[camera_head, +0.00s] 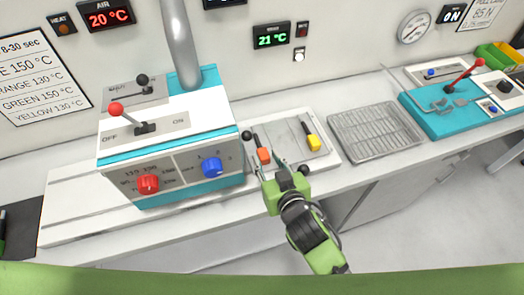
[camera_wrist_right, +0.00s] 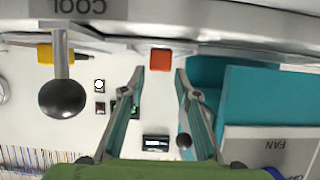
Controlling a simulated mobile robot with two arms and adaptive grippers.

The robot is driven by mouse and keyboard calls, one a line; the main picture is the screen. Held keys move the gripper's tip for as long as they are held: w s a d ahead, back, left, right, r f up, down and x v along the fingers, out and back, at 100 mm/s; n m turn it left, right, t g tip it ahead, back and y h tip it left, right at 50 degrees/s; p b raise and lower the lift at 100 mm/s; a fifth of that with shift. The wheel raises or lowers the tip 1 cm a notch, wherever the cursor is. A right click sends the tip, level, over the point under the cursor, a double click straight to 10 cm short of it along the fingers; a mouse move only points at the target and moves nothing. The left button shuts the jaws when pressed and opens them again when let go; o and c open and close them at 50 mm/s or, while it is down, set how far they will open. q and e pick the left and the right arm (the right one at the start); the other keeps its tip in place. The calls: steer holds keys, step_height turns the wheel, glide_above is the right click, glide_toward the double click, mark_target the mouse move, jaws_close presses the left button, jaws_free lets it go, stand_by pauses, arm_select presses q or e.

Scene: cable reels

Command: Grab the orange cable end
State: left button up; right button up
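The orange cable end (camera_head: 264,155) is a small block at the end of a thin grey piece on the pale tray-like fixture in the middle of the worktop. My right gripper (camera_head: 268,165) is right at it, its fingers pointing toward it. In the right wrist view the orange cable end (camera_wrist_right: 160,60) shows just beyond and between the two fingertips (camera_wrist_right: 160,73). The fingers are spread, with a gap on either side of the block, and nothing is held. My left gripper is in neither view.
A yellow cable end (camera_head: 313,143) lies to the right on the same fixture (camera_head: 325,157). Black ball knobs stand beside both. A white and teal control box (camera_head: 190,140) is close on the left. A wire rack (camera_head: 375,131) and a teal unit with a red lever (camera_head: 450,110) are right.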

mark_target(263, 152)
steer(key=shift+w+a+f+p, duration=0.2)
steer(key=shift+w+p, duration=0.15)
steer(key=shift+w, duration=0.25)
steer(key=p+x, duration=0.1)
steer(key=x, duration=0.2)
steer(key=shift+w, duration=0.1)
steer(key=shift+w+a+f, duration=0.1)
steer(key=shift+w+f, duration=0.15)
steer(key=shift+w, duration=0.1)
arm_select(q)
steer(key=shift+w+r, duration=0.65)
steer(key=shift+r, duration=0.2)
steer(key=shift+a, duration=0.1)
arm_select(e)
steer(key=shift+s, duration=0.1)
jaws_close()
